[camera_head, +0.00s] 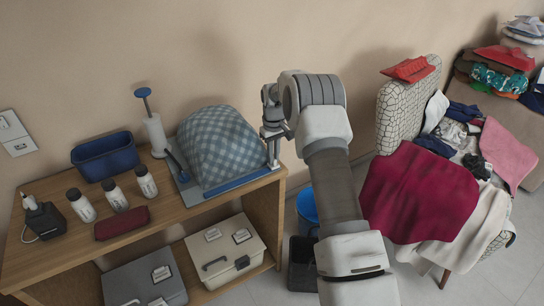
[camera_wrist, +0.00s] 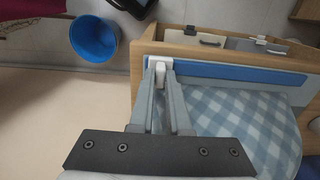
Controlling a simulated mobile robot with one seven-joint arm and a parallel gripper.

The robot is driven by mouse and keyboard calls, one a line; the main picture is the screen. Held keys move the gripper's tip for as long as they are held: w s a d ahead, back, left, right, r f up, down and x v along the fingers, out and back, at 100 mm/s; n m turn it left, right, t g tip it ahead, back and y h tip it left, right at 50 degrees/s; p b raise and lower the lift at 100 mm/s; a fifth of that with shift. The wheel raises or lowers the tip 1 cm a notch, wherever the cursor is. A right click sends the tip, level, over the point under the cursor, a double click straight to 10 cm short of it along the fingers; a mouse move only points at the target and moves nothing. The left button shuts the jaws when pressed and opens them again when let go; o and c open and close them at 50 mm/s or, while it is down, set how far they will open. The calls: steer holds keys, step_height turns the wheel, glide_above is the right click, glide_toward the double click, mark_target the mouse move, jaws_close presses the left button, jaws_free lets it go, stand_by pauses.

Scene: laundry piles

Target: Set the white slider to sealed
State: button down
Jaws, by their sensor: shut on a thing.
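The white slider (camera_wrist: 160,72) sits at the left end of a blue strip (camera_wrist: 225,74) in the wrist view. My gripper (camera_wrist: 159,66) is shut on it, one finger on each side. In the head view the blue strip (camera_head: 236,184) runs along the front of a bag with a blue-and-white checked bulge (camera_head: 218,148). There my gripper (camera_head: 273,160) points down at the strip's right end. The slider cannot be made out in that view. The checked bag also shows in the wrist view (camera_wrist: 240,110). Any marking for sealed is not readable.
A white pump (camera_head: 156,135), a navy bin (camera_head: 107,157), several white bottles (camera_head: 116,196) and a maroon pouch (camera_head: 121,222) share the wooden shelf (camera_head: 190,208). A blue bucket (camera_head: 307,206) stands on the floor. A chair piled with laundry (camera_head: 420,195) is at right.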

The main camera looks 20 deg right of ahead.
steer(key=c, duration=1)
jaws_free()
steer(key=shift+w+d+r, duration=0.1)
steer(key=shift+d, duration=0.2)
steer(key=shift+o, duration=0.7)
steer(key=shift+a, duration=0.1)
step_height(320, 180, up, 17)
steer(key=p, duration=0.1)
steer(key=shift+r, duration=0.2)
